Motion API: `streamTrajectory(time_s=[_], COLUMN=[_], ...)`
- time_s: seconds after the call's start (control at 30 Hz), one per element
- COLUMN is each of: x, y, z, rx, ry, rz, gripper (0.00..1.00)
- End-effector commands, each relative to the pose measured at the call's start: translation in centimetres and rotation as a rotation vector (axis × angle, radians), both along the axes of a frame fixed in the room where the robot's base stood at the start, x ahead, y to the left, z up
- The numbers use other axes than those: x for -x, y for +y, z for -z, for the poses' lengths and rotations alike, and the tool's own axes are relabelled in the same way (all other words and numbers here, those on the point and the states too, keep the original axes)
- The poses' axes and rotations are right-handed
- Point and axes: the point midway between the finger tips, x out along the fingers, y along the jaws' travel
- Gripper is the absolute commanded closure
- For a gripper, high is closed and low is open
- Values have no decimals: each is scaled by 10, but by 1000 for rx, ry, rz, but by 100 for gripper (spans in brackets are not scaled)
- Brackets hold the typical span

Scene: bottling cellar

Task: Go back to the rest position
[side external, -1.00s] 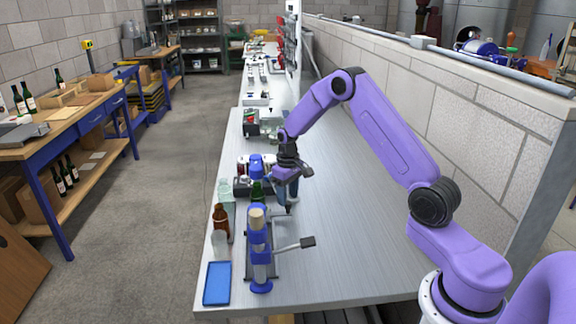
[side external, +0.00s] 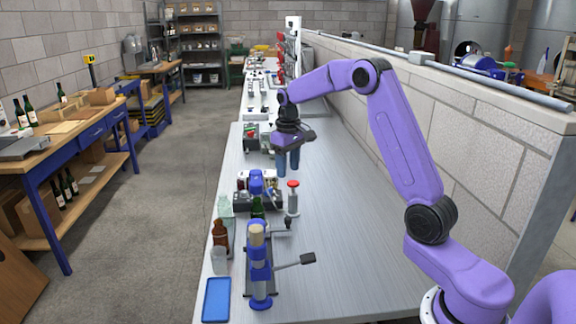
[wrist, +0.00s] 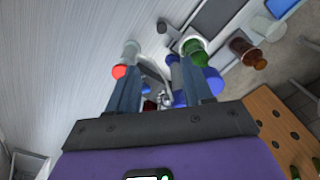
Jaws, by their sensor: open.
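My gripper (side external: 288,163) is raised above the long steel bench (side external: 350,265), over its middle part, with its blue-grey fingers pointing down. In the wrist view my gripper (wrist: 165,95) shows its two fingers apart with nothing held between them. My purple arm reaches in from the right with its elbow up.
Below my gripper stand a red-topped grey cylinder (side external: 293,200), a green bottle (side external: 257,208) and a blue-topped device (side external: 256,183). Nearer are a brown bottle (side external: 220,236), a blue lever press (side external: 260,268) and a blue tray (side external: 216,299). A block wall (side external: 470,150) borders the bench's right side.

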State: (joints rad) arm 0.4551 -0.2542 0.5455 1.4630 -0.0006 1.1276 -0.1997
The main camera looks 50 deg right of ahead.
Motion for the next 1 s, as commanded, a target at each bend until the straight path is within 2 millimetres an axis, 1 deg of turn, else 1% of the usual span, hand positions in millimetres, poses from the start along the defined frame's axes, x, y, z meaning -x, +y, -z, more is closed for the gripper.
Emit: streamTrajectory(time_s=[0.27, 0.37, 0.47, 0.57, 0.6, 0.7, 0.77, 0.8, 0.87, 1.0], x=[0, 3, 13, 29, 37, 60, 75, 86, 103, 147], y=[2, 15, 41, 76, 89, 120, 137, 148, 162, 190], z=[0, -3, -8, -14, -16, -20, -22, -24, -25, -27], rx=[0, 0, -1, 0, 0, -1, -1, -1, -2, -3], ry=[0, -1, -2, -5, -6, -8, -8, -9, -10, -13], rz=[-4, -31, -88, -166, -200, -279, -328, -361, -409, -522], gripper=[49, 49, 49, 49, 49, 49, 49, 49, 49, 49])
